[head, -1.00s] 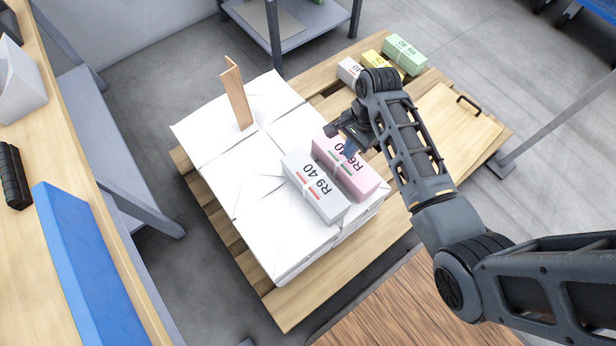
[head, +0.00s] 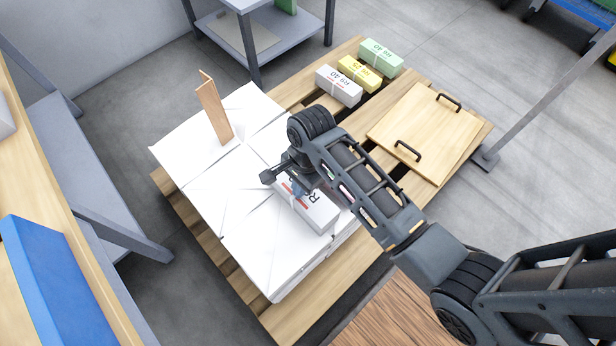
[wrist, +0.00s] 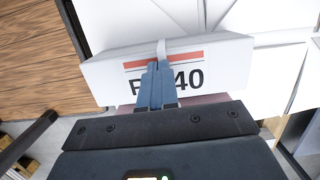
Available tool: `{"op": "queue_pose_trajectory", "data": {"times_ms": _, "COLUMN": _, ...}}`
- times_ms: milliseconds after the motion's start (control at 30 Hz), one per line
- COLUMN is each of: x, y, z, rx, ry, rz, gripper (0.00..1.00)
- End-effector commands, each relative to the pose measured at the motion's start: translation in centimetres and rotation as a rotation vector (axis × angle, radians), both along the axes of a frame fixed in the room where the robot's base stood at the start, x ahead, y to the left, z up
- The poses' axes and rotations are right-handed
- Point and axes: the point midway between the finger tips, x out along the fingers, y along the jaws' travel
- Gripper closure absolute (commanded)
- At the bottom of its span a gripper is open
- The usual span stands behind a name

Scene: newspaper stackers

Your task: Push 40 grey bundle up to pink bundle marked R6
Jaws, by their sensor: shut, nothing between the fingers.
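The grey bundle marked R9 40 (head: 319,214) lies on the white paper stack (head: 262,240), partly covered by my gripper (head: 297,190). In the wrist view the grey bundle (wrist: 228,53) lies across the picture with its red stripe and label up. My gripper (wrist: 157,66) is shut and empty, its blue fingertips over the bundle's top near the white strap; I cannot tell if they touch it. The pink bundle is mostly hidden behind my arm; a thin pink strip (wrist: 213,98) shows beside the grey bundle in the wrist view. Any gap between them is unclear.
An upright wooden angle piece (head: 214,108) stands on the stack. Grey (head: 338,86), yellow (head: 360,73) and green (head: 381,57) bundles sit at the pallet's back. A wooden board with black handles (head: 425,130) lies at the right.

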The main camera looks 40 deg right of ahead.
Motion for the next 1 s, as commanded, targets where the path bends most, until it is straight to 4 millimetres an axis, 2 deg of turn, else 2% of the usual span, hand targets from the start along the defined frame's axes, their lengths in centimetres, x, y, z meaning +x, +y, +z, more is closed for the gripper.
{"op": "queue_pose_trajectory", "data": {"times_ms": 467, "x": 0.0, "y": 0.0, "z": -1.0, "rx": 0.000, "ry": 0.001, "rz": 0.001, "gripper": 1.00}}
{"op": "queue_pose_trajectory", "data": {"times_ms": 567, "x": 0.0, "y": -0.7, "z": -0.9, "rx": -0.001, "ry": 0.001, "rz": -0.001, "gripper": 1.00}}
{"op": "queue_pose_trajectory", "data": {"times_ms": 800, "x": -0.2, "y": -4.2, "z": -1.0, "rx": -0.004, "ry": 0.006, "rz": -0.006, "gripper": 1.00}}
{"op": "queue_pose_trajectory", "data": {"times_ms": 1000, "x": -0.4, "y": -4.2, "z": -1.3, "rx": -0.003, "ry": 0.010, "rz": -0.006, "gripper": 1.00}}
